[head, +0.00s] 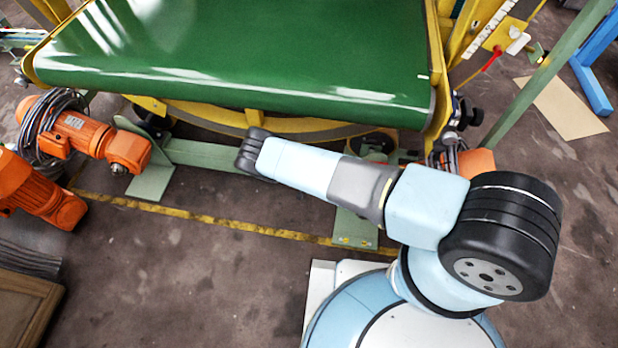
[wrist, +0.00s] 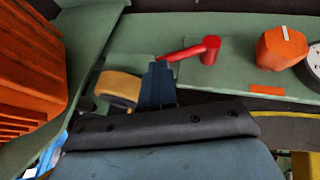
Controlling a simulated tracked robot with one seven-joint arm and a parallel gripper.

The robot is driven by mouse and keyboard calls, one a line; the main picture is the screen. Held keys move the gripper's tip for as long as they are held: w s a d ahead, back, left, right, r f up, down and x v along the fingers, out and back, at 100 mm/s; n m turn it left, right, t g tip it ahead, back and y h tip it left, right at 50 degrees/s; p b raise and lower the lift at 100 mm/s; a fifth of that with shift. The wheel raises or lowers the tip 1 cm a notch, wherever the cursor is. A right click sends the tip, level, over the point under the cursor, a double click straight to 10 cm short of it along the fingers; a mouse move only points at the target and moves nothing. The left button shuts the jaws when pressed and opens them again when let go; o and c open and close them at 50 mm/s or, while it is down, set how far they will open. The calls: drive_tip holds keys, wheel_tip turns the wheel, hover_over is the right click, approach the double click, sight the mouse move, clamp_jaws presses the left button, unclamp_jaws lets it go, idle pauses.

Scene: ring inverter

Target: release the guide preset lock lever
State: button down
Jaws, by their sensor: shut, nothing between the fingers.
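A red lever (wrist: 190,50) sits on a green beam in the wrist view. Its round hub is at the right, and its handle points left and slightly down. My gripper (wrist: 160,68) is shut and empty, its dark fingertips overlapping or just beside the free left end of the handle. I cannot tell whether they touch. In the head view my arm reaches left in front of the green conveyor belt (head: 240,45); I cannot make out the fingers or this lever there.
An orange knob (wrist: 281,48) and a white dial (wrist: 314,65) sit right of the lever. A yellow roller-like part (wrist: 118,90) is left of my fingers. An orange finned housing (wrist: 30,65) fills the left. Orange motors (head: 85,135) stand left in the head view.

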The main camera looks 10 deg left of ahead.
drive_tip(key=s+d+r, duration=0.3)
drive_tip(key=s+r, duration=0.2)
drive_tip(key=r, duration=0.5)
drive_tip(key=shift+s+d, duration=0.15)
idle(0.5)
